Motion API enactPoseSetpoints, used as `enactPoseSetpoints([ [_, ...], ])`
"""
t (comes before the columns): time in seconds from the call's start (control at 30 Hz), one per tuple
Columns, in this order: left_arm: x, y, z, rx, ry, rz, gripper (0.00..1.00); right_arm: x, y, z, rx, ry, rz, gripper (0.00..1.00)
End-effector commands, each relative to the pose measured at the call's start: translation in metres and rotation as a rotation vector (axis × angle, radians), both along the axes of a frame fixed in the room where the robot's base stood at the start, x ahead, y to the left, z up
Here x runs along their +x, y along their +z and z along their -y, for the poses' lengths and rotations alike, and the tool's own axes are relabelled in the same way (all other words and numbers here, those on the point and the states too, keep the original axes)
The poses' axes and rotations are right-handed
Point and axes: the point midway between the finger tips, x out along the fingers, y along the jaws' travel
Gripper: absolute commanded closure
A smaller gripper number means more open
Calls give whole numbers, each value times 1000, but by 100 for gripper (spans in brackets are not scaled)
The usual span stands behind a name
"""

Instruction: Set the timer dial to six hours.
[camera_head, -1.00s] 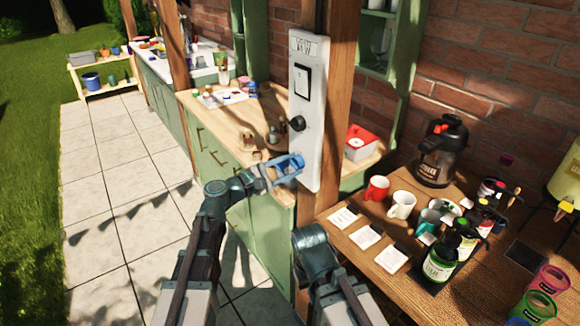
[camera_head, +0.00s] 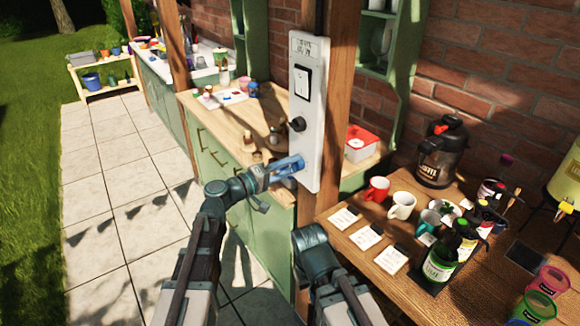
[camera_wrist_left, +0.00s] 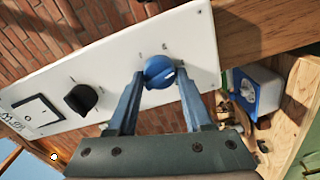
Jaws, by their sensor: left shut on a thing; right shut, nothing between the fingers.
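A tall white control panel (camera_head: 307,150) is fixed to a wooden post. It carries a black rocker switch (camera_head: 303,82), a black knob (camera_head: 297,124) and, lower down, a blue dial. The blue dial (camera_wrist_left: 158,72) shows in the left wrist view, with a pale pointer line and small marks around it too small to read. My left gripper (camera_head: 292,163) is at the panel's lower part, its blue fingers (camera_wrist_left: 158,82) shut on the dial from both sides. In the head view the gripper hides the dial. My right arm (camera_head: 318,256) is low in front; its fingers do not show.
A wooden table (camera_head: 343,257) at right holds a coffee pot (camera_head: 441,152), mugs (camera_head: 402,205), cards and bottles (camera_head: 440,262). Behind the panel, a green-fronted counter (camera_head: 215,165) holds small items and a red-and-white box (camera_head: 360,143). The paved floor at left is clear.

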Motion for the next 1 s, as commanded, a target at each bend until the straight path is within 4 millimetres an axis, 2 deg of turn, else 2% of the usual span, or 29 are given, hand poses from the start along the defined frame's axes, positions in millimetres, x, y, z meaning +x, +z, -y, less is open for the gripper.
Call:
enactPoseSetpoints([
  [1.0, -2, 0, 1, 566, -3, 773, 100, 0, 1, 0, 0, 0, 0, 100],
])
